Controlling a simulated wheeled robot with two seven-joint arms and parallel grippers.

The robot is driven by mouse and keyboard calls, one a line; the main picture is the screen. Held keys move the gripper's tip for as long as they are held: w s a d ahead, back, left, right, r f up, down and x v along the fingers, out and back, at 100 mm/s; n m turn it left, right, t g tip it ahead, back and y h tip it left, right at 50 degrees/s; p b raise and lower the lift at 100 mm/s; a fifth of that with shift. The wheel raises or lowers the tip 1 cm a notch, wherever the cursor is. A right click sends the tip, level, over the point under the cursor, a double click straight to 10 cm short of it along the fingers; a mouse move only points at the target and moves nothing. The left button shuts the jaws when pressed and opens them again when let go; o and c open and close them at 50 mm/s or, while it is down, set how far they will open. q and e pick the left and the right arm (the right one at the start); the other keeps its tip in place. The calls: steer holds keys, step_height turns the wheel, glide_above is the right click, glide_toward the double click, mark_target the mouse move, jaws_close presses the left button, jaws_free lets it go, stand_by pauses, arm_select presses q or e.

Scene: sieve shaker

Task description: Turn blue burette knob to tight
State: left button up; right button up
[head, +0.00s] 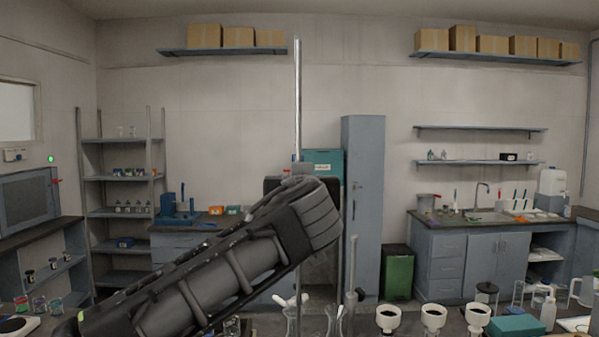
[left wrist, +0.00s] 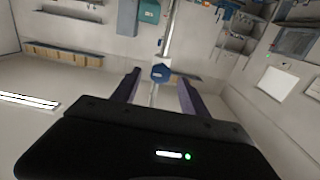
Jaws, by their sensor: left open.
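A tall clear burette tube (head: 298,95) stands upright in the middle of the head view. Its blue knob (left wrist: 160,73) shows in the left wrist view, with a pale rod running down from it. My left gripper (left wrist: 158,77) is open, with one dark finger on each side of the knob and visible gaps to both. How deep the knob sits between the fingers is hard to tell. In the head view my left arm crosses from lower left and hides the fingers and the burette's lower part.
White funnels (head: 389,318), a teal box (head: 517,327) and bottles line the front right of the bench.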

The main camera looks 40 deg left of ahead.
arm_select(q)
steer(key=x, duration=0.2)
steer(key=shift+w+a+p, duration=0.2)
steer(key=shift+p, duration=0.1)
jaws_close()
stand_by(0.3)
